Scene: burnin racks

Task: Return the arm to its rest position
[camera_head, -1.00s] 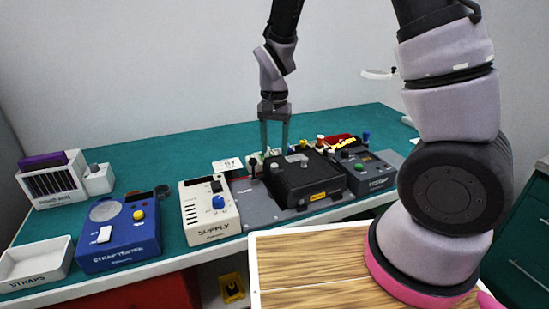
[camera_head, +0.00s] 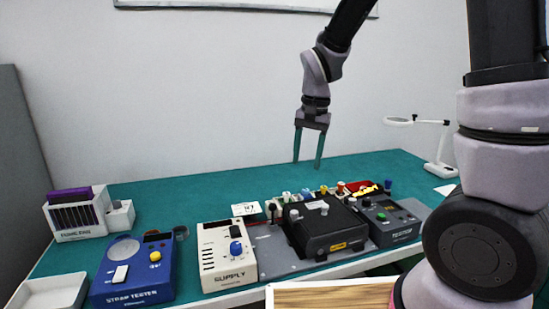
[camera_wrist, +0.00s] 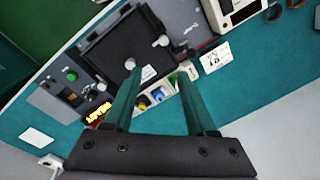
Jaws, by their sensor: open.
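My gripper (camera_head: 308,160) is open and empty, with its two green fingers pointing down. It hangs in the air above the back part of the green bench, behind the black box-shaped unit (camera_head: 325,228). In the wrist view my gripper (camera_wrist: 155,80) shows its fingers apart with nothing between them, and the black unit (camera_wrist: 115,50) lies beyond the fingertips. My arm reaches in from the upper right of the head view; part of it is out of frame.
On the green bench (camera_head: 215,187) stand a supply box (camera_head: 228,262), a blue strap tester (camera_head: 135,272), a grey tester (camera_head: 390,222), a white tray (camera_head: 45,293) and a rack (camera_head: 78,218). A white lamp (camera_head: 440,150) stands at the right. Air around the gripper looks clear.

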